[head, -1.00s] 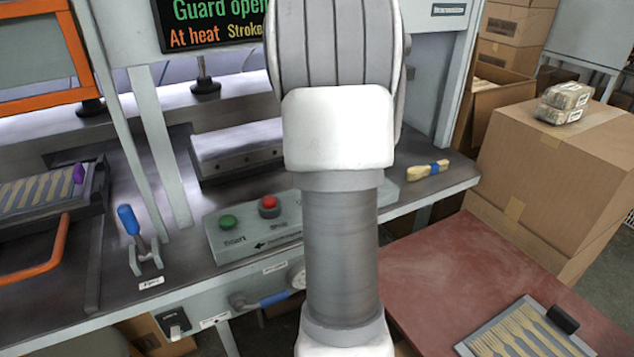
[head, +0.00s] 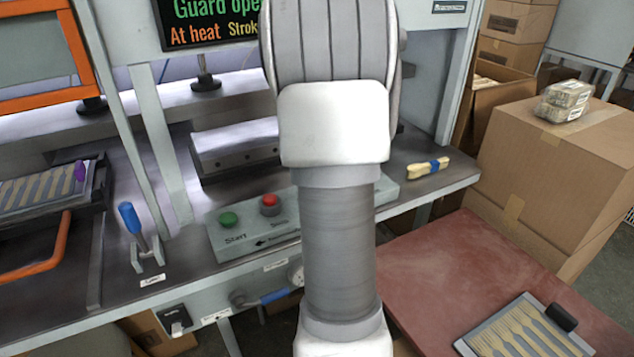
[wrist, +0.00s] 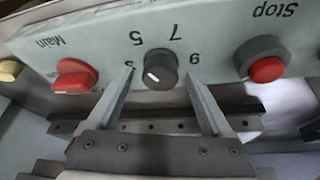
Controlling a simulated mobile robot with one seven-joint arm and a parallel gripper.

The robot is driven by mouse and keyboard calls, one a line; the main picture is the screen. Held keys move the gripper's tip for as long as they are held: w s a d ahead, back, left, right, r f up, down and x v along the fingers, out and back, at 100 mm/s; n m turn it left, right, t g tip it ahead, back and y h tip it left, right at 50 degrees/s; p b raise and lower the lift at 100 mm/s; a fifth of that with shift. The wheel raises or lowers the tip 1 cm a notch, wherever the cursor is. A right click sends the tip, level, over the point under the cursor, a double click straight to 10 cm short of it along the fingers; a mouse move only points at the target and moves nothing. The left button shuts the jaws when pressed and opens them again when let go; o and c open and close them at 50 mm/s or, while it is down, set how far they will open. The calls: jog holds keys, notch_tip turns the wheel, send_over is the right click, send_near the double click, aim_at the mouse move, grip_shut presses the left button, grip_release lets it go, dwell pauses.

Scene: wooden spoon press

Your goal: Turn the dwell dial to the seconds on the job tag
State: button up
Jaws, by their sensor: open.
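The dwell dial (wrist: 160,68) is a dark round knob with a white mark, on the grey panel in the wrist view. Upside-down numerals 5, 7 and 9 show around it, and a finger partly covers another on the left. The white mark points to the picture's lower left. My gripper (wrist: 161,77) is open, with one finger on each side of the dial. I cannot tell whether the fingers touch it. In the head view my arm hides the dial and the gripper. I cannot make out a job tag in either view.
A red Main switch (wrist: 75,76) is left of the dial and a red Stop button (wrist: 266,68) right of it. In the head view, a green Start button (head: 228,219) and a blue-handled lever (head: 131,220) stand nearby. A screen (head: 212,22) partly shows "Guard open".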

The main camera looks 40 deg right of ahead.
jog(key=p+v, duration=0.3)
jog(key=v, duration=1.4)
jog(key=shift+r, duration=0.25)
jog(key=shift+d, duration=0.1)
